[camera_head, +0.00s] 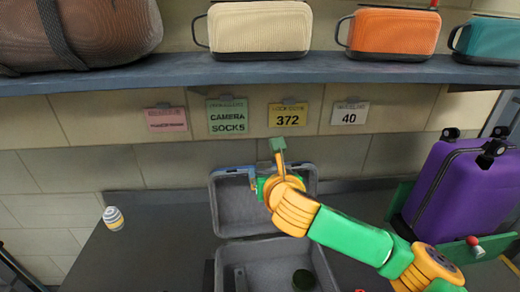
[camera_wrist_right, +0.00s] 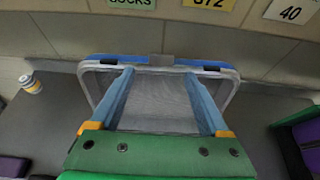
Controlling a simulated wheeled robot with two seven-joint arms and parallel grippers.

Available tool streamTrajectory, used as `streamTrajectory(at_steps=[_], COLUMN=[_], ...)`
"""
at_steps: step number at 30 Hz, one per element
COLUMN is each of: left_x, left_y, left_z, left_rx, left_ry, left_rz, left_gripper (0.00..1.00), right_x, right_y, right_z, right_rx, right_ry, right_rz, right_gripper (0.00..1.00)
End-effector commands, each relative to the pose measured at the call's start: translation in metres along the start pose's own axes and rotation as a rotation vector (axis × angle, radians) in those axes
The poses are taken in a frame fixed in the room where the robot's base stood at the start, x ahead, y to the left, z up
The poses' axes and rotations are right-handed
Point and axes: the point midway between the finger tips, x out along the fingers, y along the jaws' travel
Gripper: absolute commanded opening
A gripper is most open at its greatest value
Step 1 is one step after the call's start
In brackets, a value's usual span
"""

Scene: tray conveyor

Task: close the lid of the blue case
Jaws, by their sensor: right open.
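The case stands open on the grey surface, its grey base (camera_head: 222,270) at the bottom of the head view. Its lid (camera_head: 228,210) stands raised behind the base, grey inside with blue along the upper edge. The lid (camera_wrist_right: 150,60) also fills the middle of the wrist view. My right gripper (camera_head: 255,180) is at the lid's upper part and hides some of it. In the wrist view its two blue fingers (camera_wrist_right: 157,75) are spread apart with nothing held between them, pointing towards the lid's upper edge. Whether they touch the lid I cannot tell. My left gripper is not in view.
A dark green round item (camera_head: 303,280) lies in the base. A purple suitcase (camera_head: 445,190) stands at the right. A shelf (camera_head: 200,72) with bags runs above, with signs below it. The surface left of the case is mostly clear.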

Motion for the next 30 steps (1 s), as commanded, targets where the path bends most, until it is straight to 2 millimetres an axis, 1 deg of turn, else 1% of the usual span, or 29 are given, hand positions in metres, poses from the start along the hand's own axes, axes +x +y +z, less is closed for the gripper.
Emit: streamTrajectory(at_steps=[2,4,9,12,15,20,27,28,29,30], left_x=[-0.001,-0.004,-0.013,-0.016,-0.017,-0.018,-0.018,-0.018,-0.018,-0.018], left_y=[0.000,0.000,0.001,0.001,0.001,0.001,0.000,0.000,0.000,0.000], left_z=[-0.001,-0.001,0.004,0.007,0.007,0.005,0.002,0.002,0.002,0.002], left_rx=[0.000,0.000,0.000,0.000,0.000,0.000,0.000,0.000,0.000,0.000], left_ry=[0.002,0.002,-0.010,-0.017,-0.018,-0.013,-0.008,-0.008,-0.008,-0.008], left_rz=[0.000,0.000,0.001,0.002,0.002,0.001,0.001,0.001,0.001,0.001], left_gripper=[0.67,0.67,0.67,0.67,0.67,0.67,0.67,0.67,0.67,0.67], right_x=[0.002,0.008,0.039,0.053,0.063,0.070,0.071,0.071,0.071,0.071], right_y=[-0.002,-0.001,-0.002,-0.002,-0.001,-0.001,-0.001,-0.001,-0.001,-0.001], right_z=[0.005,0.006,0.007,0.007,0.006,0.005,0.005,0.005,0.005,0.005], right_rx=[-0.026,-0.031,-0.027,-0.027,-0.027,-0.027,-0.027,-0.027,-0.027,-0.026], right_ry=[-0.008,-0.007,-0.007,-0.008,-0.008,-0.009,-0.010,-0.010,-0.010,-0.009], right_rz=[-0.007,-0.008,-0.008,-0.007,-0.007,-0.005,-0.005,-0.005,-0.005,-0.005], right_gripper=[0.80,0.80,0.80,0.80,0.80,0.80,0.80,0.75,0.67,0.56])
